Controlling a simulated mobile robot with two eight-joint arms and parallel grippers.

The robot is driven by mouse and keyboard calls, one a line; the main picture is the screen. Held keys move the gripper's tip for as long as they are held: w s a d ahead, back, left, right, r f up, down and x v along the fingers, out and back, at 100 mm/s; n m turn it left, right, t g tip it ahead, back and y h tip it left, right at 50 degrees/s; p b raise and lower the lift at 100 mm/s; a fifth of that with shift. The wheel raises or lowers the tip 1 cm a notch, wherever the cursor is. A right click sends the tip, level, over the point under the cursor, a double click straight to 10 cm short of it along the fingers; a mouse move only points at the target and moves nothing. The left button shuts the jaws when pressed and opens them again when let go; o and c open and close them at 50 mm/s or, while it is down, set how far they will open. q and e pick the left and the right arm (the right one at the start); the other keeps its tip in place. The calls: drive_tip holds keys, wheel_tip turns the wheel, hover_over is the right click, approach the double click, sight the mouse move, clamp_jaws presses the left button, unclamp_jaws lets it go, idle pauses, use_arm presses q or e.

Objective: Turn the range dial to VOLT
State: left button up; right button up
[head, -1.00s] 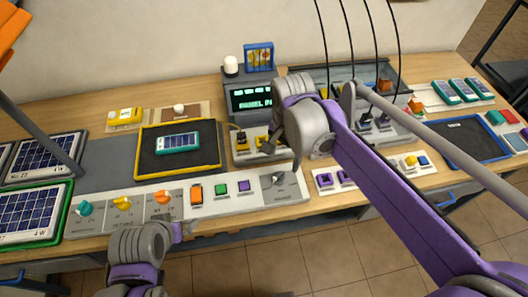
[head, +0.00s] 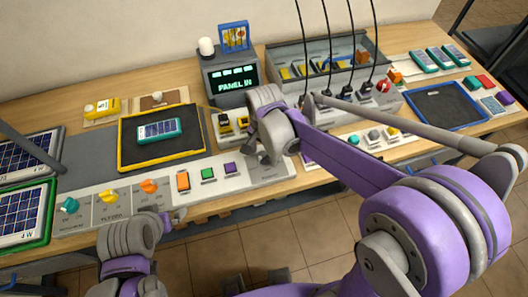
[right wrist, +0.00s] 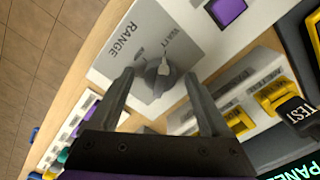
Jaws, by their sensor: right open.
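The range dial (right wrist: 160,78) is a round grey knob with a pale pointer on a light grey panel (right wrist: 122,62) marked RANGE. In the right wrist view, the pointer's pale end lies toward the WATT label; another, smaller label beside it is hard to read. My right gripper (right wrist: 160,76) is open, with one finger on each side of the dial; I cannot tell whether either finger touches it. In the head view, my right gripper (head: 264,158) is over the panel's right end and hides the dial. My left gripper (head: 170,222) is low at the bench's front edge, its jaws unclear.
Left of the dial are a purple button (head: 230,168), a green button (head: 207,174), an orange switch (head: 183,181) and several coloured knobs. A display (head: 235,78) reading PANEL IN stands behind. A yellow-rimmed tray (head: 120,150) holds a small panel. Black cables hang at the right.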

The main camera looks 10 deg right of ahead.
clamp_jaws()
idle(0.4)
use_arm(q)
drive_tip(key=shift+f, duration=0.15)
use_arm(e)
drive_tip(key=shift+n, duration=0.4)
drive_tip(key=n+b, duration=0.1)
drive_tip(key=n, duration=0.3)
drive_tip(key=shift+n, duration=0.3)
drive_tip(key=n+b, duration=0.1)
drive_tip(key=n, duration=0.5)
drive_tip(key=n+b, duration=0.1)
drive_tip(key=n, duration=0.5)
drive_tip(key=shift+n, duration=0.3)
use_arm(q)
drive_tip(key=f, duration=0.1)
drive_tip(key=s+f, duration=0.1)
drive_tip(key=f, duration=0.2)
drive_tip(key=shift+s+f+b, duration=0.3)
drive_tip(key=shift+f+b, duration=0.05)
use_arm(e)
drive_tip(key=n, duration=0.5)
drive_tip(key=shift+n, duration=0.4)
